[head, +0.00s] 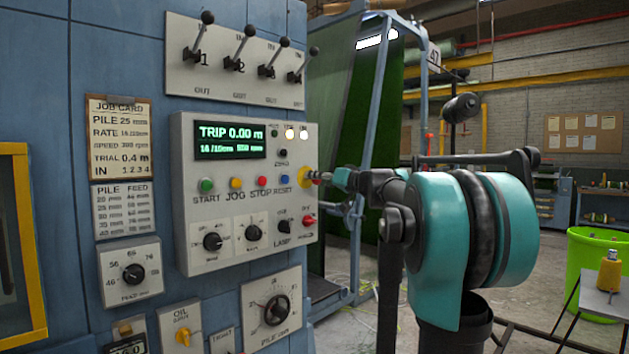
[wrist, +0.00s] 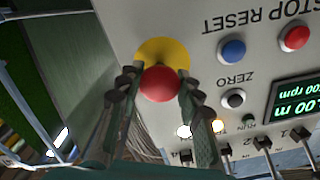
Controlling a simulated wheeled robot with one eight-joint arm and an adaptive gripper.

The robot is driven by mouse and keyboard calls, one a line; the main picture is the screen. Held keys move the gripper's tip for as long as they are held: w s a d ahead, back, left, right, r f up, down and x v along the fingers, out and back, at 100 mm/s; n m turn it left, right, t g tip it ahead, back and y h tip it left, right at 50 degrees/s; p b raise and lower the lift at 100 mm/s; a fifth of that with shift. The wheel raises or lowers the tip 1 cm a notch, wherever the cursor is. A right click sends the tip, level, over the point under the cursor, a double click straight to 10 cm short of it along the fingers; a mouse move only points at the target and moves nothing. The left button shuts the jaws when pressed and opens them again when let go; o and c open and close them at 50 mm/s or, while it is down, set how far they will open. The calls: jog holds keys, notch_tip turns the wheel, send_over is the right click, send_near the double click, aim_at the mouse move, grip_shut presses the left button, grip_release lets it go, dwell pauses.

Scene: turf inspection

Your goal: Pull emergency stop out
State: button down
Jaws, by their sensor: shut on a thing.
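The emergency stop is a red round button (wrist: 160,84) on a yellow round base (wrist: 163,52), at the upper middle of the wrist view. In the head view its yellow base (head: 304,174) shows at the right edge of the grey control panel, mostly hidden by my gripper. My gripper (wrist: 157,82) has one finger on each side of the red button and is shut on it. In the head view my gripper (head: 322,177) reaches the panel from the right. Whether the button is pushed in or out cannot be told.
The grey control panel (head: 188,262) carries a green display (head: 230,140), START, JOG, STOP and RESET buttons, and knobs. Black levers (head: 240,45) stick out above it. A frame post (head: 378,100) stands behind my arm. A green bin (head: 595,270) stands far right.

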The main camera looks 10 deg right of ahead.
jog(key=c, duration=1)
grip_release()
jog(key=shift+s+d, duration=0.15)
jog(key=shift+c, duration=0.2)
jog(key=v, duration=1.2)
jog(key=s+a+f+g+h, duration=0.1)
jog(key=s+a+f+g, duration=0.2)
jog(key=f, duration=0.7)
jog(key=s+a+f+g+h, duration=0.15)
jog(key=s+a+f, duration=0.25)
jog(key=f, duration=0.6)
jog(key=s+a+f+g+h, duration=0.1)
jog(key=s+a+f+g, duration=0.25)
jog(key=f, duration=0.75)
jog(key=s+d+f+m+g+h, duration=0.1)
jog(key=s+d+f+h, duration=0.2)
jog(key=s+f, duration=0.7)
jog(key=s+d+f+g+h, duration=0.1)
jog(key=s+d+f+h, duration=0.2)
jog(key=s+f, duration=0.7)
notch_tip(320, 180, down, 3)
jog(key=shift+d+f+m+h, duration=0.25)
jog(key=shift+m+h, duration=0.15)
jog(key=shift+h, duration=0.15)
